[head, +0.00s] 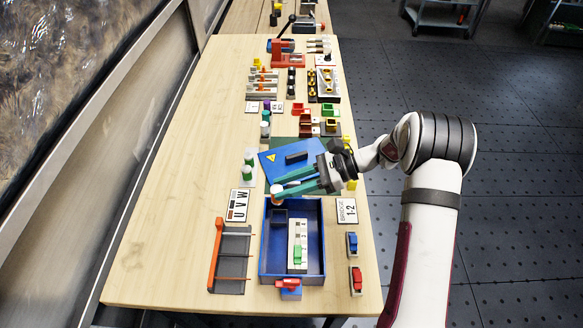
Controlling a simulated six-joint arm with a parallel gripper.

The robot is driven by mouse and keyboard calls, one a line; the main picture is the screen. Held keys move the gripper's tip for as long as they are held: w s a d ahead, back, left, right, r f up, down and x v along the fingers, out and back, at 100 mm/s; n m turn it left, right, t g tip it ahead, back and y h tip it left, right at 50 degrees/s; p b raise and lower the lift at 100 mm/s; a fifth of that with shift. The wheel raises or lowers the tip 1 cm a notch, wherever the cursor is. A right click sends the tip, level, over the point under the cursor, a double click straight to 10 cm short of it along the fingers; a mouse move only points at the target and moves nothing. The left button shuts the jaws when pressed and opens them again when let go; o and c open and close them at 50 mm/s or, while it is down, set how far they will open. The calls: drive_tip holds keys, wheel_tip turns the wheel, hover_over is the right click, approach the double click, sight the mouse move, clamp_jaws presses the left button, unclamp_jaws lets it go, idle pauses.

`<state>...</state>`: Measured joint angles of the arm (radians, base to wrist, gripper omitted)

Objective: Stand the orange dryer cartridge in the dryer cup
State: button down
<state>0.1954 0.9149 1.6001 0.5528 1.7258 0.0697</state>
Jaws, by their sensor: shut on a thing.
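My gripper (275,190) reaches in from the right with long green fingers, shut on a small orange and white piece, which I take to be the orange dryer cartridge (277,198). The fingers partly hide it, and its exact tilt is too small to tell. It is near the upper left edge of the blue box (263,250). A small dark blue square cup (279,218) stands inside that box at its upper left, just below the cartridge in the picture. It looks like the dryer cup. The cartridge appears apart from it.
A white strip with a green piece (298,255) lies in the box. A blue lid with a yellow warning sign (271,157) lies behind. A grey rack with an orange bar (232,260) is at left. Blue (352,243) and red (356,280) pieces stand at right.

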sight(266, 212)
drive_tip(key=shift+f, duration=2.9)
drive_tip(key=shift+f, duration=1.15)
drive_tip(key=c, duration=0.5)
unclamp_jaws()
drive_tip(key=shift+w+d, duration=0.1)
wheel_tip(266, 212, up, 9)
drive_tip(key=shift+f, duration=0.1)
drive_tip(key=w+d+r+m+t+h, duration=0.1)
drive_tip(key=d+r+m+t, duration=0.1)
drive_tip(key=r, duration=0.4)
drive_tip(key=w+d+r+m+t+h, duration=0.1)
drive_tip(key=d+r+m+t+h, duration=0.1)
drive_tip(key=r+m+t, duration=0.3)
drive_tip(key=w+d+r+m+t+h, duration=0.1)
drive_tip(key=d+r+m+t, duration=0.2)
drive_tip(key=r, duration=0.6)
drive_tip(key=shift+d+r+m+t+h, duration=0.25)
drive_tip(key=shift+d+m+t+h, duration=0.15)
drive_tip(key=shift+m+t, duration=0.45)
